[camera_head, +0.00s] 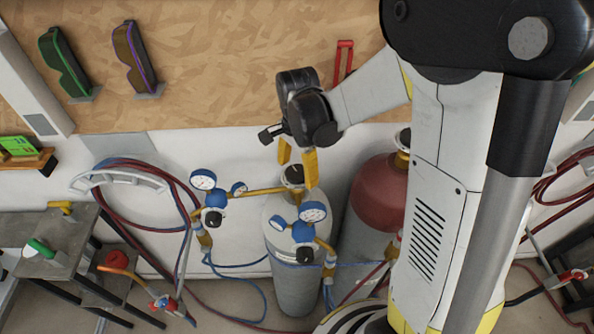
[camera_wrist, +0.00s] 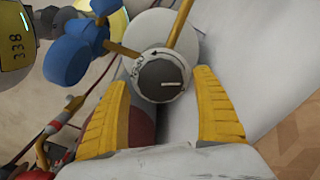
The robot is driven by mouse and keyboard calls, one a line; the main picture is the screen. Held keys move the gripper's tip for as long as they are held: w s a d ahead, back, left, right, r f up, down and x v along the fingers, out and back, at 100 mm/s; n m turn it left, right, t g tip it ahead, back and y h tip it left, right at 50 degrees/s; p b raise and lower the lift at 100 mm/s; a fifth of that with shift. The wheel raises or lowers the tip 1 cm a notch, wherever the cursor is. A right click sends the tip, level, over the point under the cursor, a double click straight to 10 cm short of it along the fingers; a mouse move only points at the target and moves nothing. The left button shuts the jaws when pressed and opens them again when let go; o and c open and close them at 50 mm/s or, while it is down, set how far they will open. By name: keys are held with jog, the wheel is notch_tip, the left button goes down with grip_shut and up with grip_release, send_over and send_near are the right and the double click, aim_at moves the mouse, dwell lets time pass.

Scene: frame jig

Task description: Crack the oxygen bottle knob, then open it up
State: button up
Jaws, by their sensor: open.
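The grey oxygen bottle (camera_head: 293,262) stands against the white wall, with brass fittings and blue regulators at its top. Its dark round knob (camera_head: 297,171) is on top; in the wrist view the knob (camera_wrist: 158,82) shows a white pointer line and a pale collar lettered OPEN with a curved arrow. My gripper (camera_head: 297,160) is over the bottle's top. In the wrist view its yellow fingers (camera_wrist: 162,77) are open, one on each side of the knob, with narrow gaps. I cannot tell whether the fingertips are level with the knob.
Blue gauge regulators (camera_head: 303,232) and (camera_head: 212,198) flank the bottle's top close to my gripper. A red-topped bottle (camera_head: 380,190) stands to the right. Hoses (camera_head: 150,235) loop at the left beside a metal table (camera_head: 60,262). Goggles (camera_head: 65,62) hang on the board behind.

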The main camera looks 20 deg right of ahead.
jog(key=shift+f, duration=0.25)
jog(key=shift+c, duration=0.2)
jog(key=c, duration=1.1)
jog(key=shift+c, duration=0.2)
